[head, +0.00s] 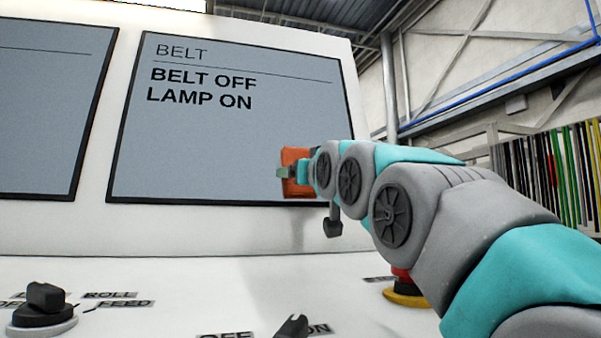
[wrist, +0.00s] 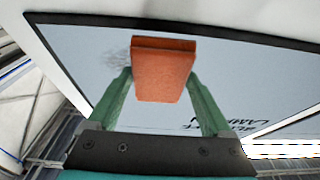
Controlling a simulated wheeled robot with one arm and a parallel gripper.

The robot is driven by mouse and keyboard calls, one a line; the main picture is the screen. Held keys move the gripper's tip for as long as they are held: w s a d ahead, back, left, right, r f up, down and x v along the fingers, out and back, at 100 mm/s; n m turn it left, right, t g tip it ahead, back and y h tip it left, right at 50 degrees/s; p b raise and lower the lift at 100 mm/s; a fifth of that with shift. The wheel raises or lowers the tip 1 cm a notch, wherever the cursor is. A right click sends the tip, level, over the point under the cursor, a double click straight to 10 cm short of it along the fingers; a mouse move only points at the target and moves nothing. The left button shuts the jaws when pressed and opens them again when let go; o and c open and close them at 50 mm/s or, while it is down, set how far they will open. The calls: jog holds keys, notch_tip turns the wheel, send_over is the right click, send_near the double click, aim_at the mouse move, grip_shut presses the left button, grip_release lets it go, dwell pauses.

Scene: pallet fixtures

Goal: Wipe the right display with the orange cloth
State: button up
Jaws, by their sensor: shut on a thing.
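The right display (head: 220,135) is a grey-blue screen in a thin black frame, reading "BELT", "BELT OFF", "LAMP ON". It fills much of the wrist view (wrist: 85,65), where its lettering is upside down. The orange cloth (head: 298,189) is a thick block in front of the screen's lower right part. My gripper (head: 284,173) is shut on the cloth, its green fingers on either side of it in the wrist view (wrist: 158,77). I cannot tell whether the cloth touches the glass.
Another display (head: 45,100) stands at the left, on the same white panel. Below is a white console (head: 200,280) with a black knob (head: 42,300), another dark knob (head: 292,328) and a red button with a yellow base (head: 405,295) under my arm.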

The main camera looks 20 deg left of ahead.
jog(key=w+d+p, duration=0.1)
jog(key=w+d, duration=0.3)
jog(key=d, duration=0.2)
jog(key=shift+d, duration=0.3)
dwell(0.5)
jog(key=shift+a, duration=0.1)
jog(key=s+a, duration=0.6)
jog(key=a, duration=0.3)
jog(key=shift+a+b, duration=0.35)
dwell(0.8)
jog(key=shift+s+d+r+b, duration=0.25)
jog(key=shift+s+d, duration=0.25)
jog(key=shift+s, duration=0.3)
jog(key=shift+s+d+r+b, duration=0.15)
jog(key=shift+s+d+r, duration=0.15)
jog(key=shift+s+d, duration=0.4)
jog(key=shift+s+d+r+b, duration=0.25)
jog(key=shift+s+d, duration=0.1)
jog(key=shift+s, duration=0.55)
jog(key=shift+s+d+r, duration=0.2)
jog(key=shift+s+d, duration=0.2)
jog(key=shift+s, duration=0.25)
jog(key=shift+s+d+r, duration=0.2)
jog(key=shift+s+d, duration=0.15)
jog(key=shift+s, duration=0.25)
